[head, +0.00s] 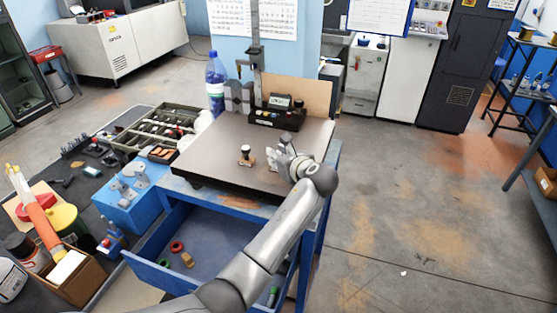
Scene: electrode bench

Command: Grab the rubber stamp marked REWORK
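A small stamp-like object (246,157) with a dark knob and a pale base stands upright on the flat brown-grey plate (225,140). No marking on it is readable, so I cannot tell if it says REWORK. My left gripper (274,153) is low over the plate, just right of this object and apart from it. A small tan piece shows at the gripper's fingers and is partly hidden; I cannot tell whether it is held. The finger opening is too small to make out. My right gripper is not in view.
A gauge stand (256,60) and a black box (278,113) stand at the plate's back, beside a blue bottle (215,82). An open blue drawer (222,243) below holds rings and a small block (187,260). The plate's front left is clear.

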